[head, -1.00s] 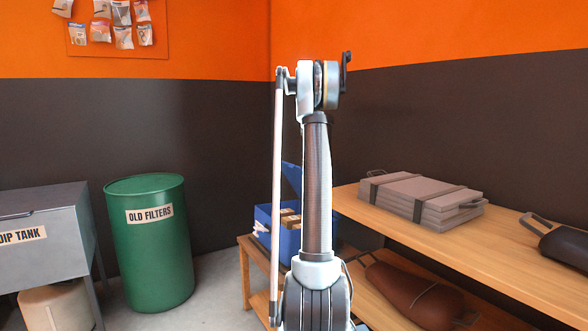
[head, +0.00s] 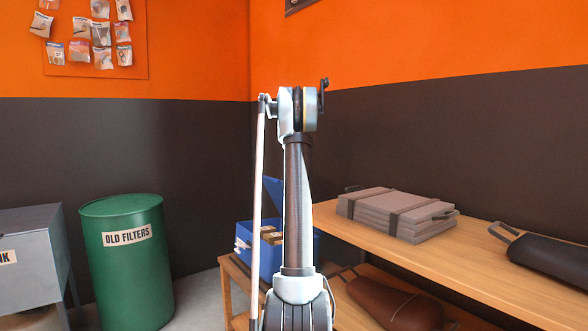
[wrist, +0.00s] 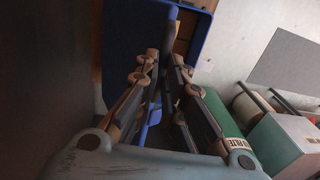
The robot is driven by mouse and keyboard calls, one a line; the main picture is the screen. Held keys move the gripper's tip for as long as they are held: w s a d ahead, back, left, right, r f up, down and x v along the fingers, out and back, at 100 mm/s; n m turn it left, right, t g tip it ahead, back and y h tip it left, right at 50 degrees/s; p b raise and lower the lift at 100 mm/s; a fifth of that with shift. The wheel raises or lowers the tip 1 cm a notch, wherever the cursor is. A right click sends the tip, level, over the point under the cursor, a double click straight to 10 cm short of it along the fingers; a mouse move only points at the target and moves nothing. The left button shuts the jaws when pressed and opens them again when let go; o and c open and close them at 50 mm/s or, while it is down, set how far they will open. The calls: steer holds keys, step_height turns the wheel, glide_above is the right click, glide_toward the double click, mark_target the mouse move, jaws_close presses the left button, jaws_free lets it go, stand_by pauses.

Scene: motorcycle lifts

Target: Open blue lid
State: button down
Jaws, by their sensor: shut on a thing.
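A blue box (head: 246,256) stands on a low wooden stand, partly behind my arm in the head view. Its blue lid (head: 273,192) stands up at the back, tilted, with its right part hidden by my arm. In the wrist view, the box's blue rim (wrist: 205,42) lies beyond my fingers. My gripper (wrist: 168,52) is closed on a thin edge, apparently the blue lid; the contact itself is dark and partly hidden by the fingers. In the head view my gripper is hidden behind the arm.
Brown and tan items (head: 270,235) lie in the box. A wooden shelf (head: 440,262) with a strapped grey stack (head: 398,210) and a dark bag (head: 548,252) is at right. A green drum (head: 128,275) stands at left, with floor between it and the stand.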

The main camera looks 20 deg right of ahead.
steer(key=shift+d+f, duration=0.4)
steer(key=shift+d, duration=0.1)
steer(key=c, duration=1.9)
jaws_free()
steer(key=shift+w, duration=0.1)
steer(key=shift+o, duration=1.2)
steer(key=shift+w+d+f, duration=0.1)
steer(key=shift+w+f, duration=0.95)
steer(key=shift+s+a+r, duration=0.25)
steer(key=shift+s+r, duration=0.4)
steer(key=shift+r, duration=0.1)
steer(key=shift+s+r, duration=0.2)
steer(key=shift+r, duration=0.1)
step_height(320, 180, up, 11)
steer(key=shift+w+d+r, duration=0.2)
steer(key=shift+w+d, duration=0.15)
steer(key=shift+d, duration=0.05)
